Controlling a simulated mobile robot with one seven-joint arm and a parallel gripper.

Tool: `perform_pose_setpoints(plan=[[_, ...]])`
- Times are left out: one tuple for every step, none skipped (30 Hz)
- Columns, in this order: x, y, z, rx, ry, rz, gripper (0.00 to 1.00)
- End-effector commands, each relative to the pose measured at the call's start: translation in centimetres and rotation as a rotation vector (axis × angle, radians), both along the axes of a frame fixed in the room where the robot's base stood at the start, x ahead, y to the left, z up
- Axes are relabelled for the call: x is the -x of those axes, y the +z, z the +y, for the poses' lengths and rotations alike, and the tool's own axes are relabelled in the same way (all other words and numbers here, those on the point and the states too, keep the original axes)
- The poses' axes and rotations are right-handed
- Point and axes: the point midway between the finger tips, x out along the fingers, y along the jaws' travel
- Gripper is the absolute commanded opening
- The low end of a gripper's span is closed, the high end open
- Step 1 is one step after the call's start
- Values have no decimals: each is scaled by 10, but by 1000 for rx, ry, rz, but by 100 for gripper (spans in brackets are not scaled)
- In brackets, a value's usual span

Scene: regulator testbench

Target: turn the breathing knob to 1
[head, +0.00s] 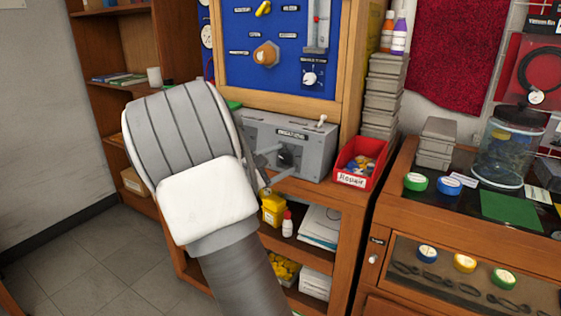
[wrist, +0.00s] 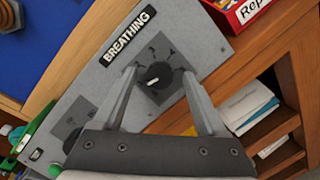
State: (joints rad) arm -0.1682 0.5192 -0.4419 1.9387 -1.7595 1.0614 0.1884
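The breathing knob (wrist: 155,74) is black and round with a white pointer mark. It sits on a dark square plate on the grey box front, under the label "BREATHING" (wrist: 130,36). The pointer mark lies toward the lower left in the wrist view. In the head view the knob (head: 285,158) is partly behind a finger. My gripper (wrist: 158,73) is open, one finger on each side of the knob, with gaps visible between the fingers and the knob. I cannot tell how far its tips are from the plate.
The grey box (head: 318,150) stands on a wooden shelf unit beneath a blue panel (head: 290,75). A red bin labelled "Repair" (head: 352,181) stands just right of it. A yellow bottle (head: 272,208) and a white bottle (head: 288,224) stand on the shelf below.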

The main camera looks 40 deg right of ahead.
Motion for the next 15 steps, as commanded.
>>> perform_pose_setpoints(plan=[[0,0,0,1,-1,0,74],[0,0,0,1,-1,0,74],[0,0,0,1,-1,0,74],[0,0,0,1,-1,0,74],[0,0,0,1,-1,0,74],[0,0,0,1,-1,0,74],[0,0,0,1,-1,0,74],[0,1,1,1,0,0,74],[0,1,3,1,1,0,74],[1,2,5,1,1,0,74],[2,2,8,1,0,-1,74],[3,3,13,0,1,-1,74],[4,3,18,0,1,0,74],[5,4,23,0,3,1,74],[7,5,31,1,4,1,74]])
